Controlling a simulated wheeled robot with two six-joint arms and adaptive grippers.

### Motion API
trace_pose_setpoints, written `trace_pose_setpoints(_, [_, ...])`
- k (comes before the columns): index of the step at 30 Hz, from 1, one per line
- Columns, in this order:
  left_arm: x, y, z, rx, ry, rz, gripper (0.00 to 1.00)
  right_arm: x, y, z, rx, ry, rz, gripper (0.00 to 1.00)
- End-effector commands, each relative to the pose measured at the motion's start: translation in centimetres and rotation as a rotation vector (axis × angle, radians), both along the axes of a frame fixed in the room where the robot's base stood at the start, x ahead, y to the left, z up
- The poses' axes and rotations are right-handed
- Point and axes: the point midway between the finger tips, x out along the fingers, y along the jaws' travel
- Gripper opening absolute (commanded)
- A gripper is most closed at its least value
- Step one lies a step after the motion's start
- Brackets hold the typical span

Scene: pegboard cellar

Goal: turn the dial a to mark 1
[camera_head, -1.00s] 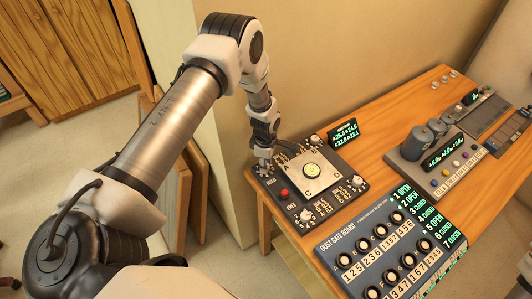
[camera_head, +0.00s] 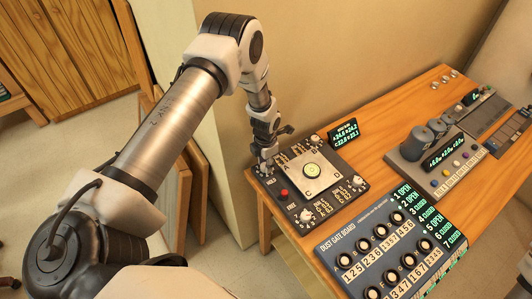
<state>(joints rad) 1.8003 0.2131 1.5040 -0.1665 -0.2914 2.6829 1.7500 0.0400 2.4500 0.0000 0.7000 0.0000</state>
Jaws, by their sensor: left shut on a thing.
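A dark control box (camera_head: 327,203) with a pale square plate (camera_head: 300,180) and a round bubble level (camera_head: 312,170) stands at the table's left end. White knobs sit near its corners: one at front (camera_head: 306,215), one at right (camera_head: 358,180), one at back (camera_head: 315,139). My left gripper (camera_head: 265,163) points down at the box's left corner and is shut there, on what appears to be that corner's knob, taken as dial a. The gripper mostly hides this knob and any marks around it. My right gripper is out of view.
A red button (camera_head: 284,193) is close to the gripper. A small green-lit display (camera_head: 344,132) stands behind the box. The dust gate board (camera_head: 385,245) lies in front, and a grey console (camera_head: 440,158) stands to the right. A wall rises behind the table.

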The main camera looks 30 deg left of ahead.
Motion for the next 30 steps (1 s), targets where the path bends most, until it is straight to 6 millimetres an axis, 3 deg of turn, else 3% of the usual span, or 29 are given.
trace_pose_setpoints(9, [-0.51, -0.02, -0.35, -0.001, 0.012, 0.097, 0.00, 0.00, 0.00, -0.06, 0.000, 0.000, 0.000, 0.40])
trace_pose_setpoints(22, [-0.66, -0.05, -0.44, -0.001, 0.016, 0.106, 0.00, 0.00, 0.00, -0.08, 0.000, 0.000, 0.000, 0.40])
trace_pose_setpoints(23, [-0.68, -0.05, -0.45, -0.001, 0.016, 0.106, 0.39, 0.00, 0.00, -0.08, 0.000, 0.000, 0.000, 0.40])
trace_pose_setpoints(24, [-0.64, -0.05, -0.44, -0.001, 0.016, 0.106, 0.54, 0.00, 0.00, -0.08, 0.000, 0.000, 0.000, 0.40])
trace_pose_setpoints(25, [-0.61, -0.04, -0.42, -0.001, 0.015, 0.106, 0.58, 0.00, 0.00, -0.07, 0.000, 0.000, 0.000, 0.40])
trace_pose_setpoints(30, [-0.39, -0.04, -0.26, 0.000, 0.010, 0.106, 0.58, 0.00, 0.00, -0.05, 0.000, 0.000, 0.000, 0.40])
